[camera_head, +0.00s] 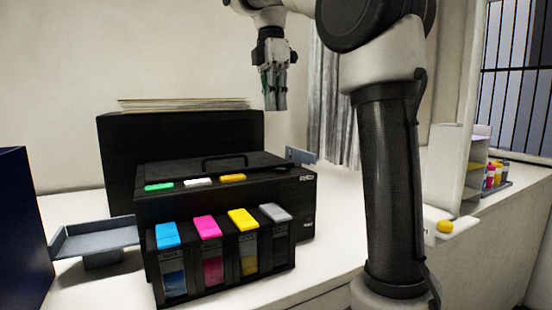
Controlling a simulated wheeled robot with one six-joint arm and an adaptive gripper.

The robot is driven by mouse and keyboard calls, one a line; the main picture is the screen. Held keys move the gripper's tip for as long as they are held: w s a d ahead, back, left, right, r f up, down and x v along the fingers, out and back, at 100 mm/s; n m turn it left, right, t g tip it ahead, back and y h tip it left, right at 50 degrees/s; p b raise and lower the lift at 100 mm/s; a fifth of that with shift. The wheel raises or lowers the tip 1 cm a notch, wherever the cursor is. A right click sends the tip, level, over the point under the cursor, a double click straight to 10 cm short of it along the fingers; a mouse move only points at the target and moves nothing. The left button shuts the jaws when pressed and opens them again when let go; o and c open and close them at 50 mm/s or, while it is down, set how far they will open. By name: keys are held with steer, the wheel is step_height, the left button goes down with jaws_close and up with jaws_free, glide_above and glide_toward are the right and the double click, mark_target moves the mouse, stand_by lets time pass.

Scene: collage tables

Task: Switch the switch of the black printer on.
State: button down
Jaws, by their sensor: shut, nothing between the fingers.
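The black printer (300,190) stands on the white table, with ink tanks with blue, pink, yellow and grey caps on its front. Green, white and yellow pieces lie along the front edge of its top. I cannot tell which part of the printer is the switch. My gripper (276,108) is shut and empty, pointing down. In the picture it appears above and behind the printer's right end, apart from it.
A grey tray (95,238) stands left of the printer, beside a dark blue box (22,225) at the left edge. A white shelf (452,165), a yellow round thing (445,226) and small bottles (495,175) are at the right.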

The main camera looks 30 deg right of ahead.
mark_target(277, 174)
stand_by(0.3)
steer(key=f, duration=0.4)
steer(key=s+f, duration=0.1)
steer(key=f, duration=0.4)
steer(key=s+f, duration=0.1)
steer(key=f, duration=0.3)
steer(key=shift+f, duration=0.4)
steer(key=shift+s+f+t, duration=0.25)
steer(key=shift+t, duration=0.25)
steer(key=shift+w+f, duration=0.1)
steer(key=shift+w, duration=0.05)
steer(key=shift+w+r, duration=0.3)
steer(key=shift+w, duration=0.4)
step_height(277, 174, up, 14)
steer(key=s, duration=0.2)
